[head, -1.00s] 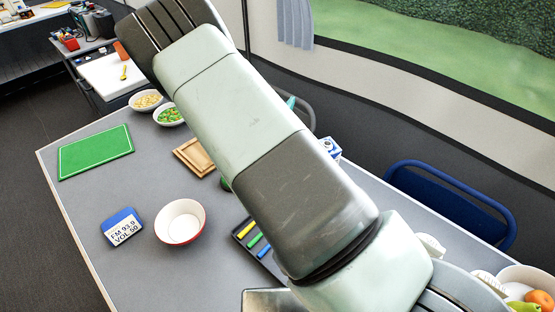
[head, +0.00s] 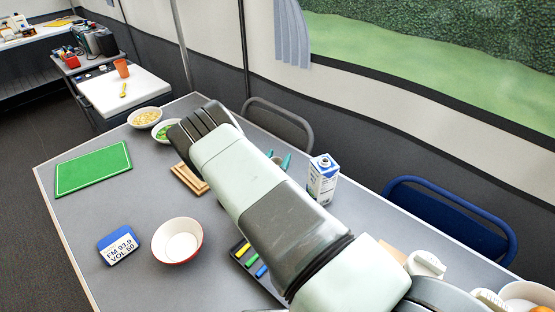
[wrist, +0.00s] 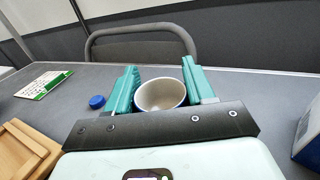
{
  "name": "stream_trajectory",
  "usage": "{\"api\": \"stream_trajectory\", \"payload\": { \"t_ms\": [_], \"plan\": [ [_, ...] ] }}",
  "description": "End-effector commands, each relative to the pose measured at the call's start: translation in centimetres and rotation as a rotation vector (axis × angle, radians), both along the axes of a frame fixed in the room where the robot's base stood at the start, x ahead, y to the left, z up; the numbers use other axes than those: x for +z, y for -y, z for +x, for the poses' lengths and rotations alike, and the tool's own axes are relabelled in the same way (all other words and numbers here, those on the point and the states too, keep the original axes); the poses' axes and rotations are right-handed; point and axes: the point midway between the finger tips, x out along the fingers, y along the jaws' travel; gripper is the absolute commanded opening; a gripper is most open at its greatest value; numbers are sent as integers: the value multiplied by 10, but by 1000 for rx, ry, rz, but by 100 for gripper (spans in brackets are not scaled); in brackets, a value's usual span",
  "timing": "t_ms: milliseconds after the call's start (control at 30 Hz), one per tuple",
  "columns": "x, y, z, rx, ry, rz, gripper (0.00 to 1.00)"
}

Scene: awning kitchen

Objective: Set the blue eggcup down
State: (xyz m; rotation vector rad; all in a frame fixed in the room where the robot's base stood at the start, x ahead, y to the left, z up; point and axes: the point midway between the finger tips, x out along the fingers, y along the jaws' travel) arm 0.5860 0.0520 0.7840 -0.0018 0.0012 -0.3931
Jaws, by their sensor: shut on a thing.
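My gripper (wrist: 160,92) shows in the wrist view with its teal fingers on either side of a small round cup, the eggcup (wrist: 160,95). The fingers are shut on it. In the head view my arm covers most of the gripper, and only the teal fingertips (head: 279,158) show, left of the carton.
A milk carton (head: 322,180) stands right of the gripper. A wooden board (head: 187,180) lies to the left. A small blue cap (wrist: 97,102) and a green-and-white card (wrist: 43,85) lie left of the fingers. A grey chair (wrist: 140,48) stands beyond the table's far edge.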

Motion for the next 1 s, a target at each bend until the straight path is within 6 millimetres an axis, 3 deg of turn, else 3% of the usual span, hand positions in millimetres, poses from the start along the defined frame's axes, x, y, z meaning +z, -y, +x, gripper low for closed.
{"api": "stream_trajectory", "payload": {
  "t_ms": [333, 367, 500, 867, 1000],
  "plan": [
    [-4, -1, 0, 1, 2, 0, 22],
    [-4, -1, 0, 0, 1, 1, 56],
    [-3, -1, 0, 0, 1, 1, 78],
    [0, -1, -1, 1, 2, 1, 78],
    [-1, -10, -19, 4, -1, 0, 78]
  ]
}}
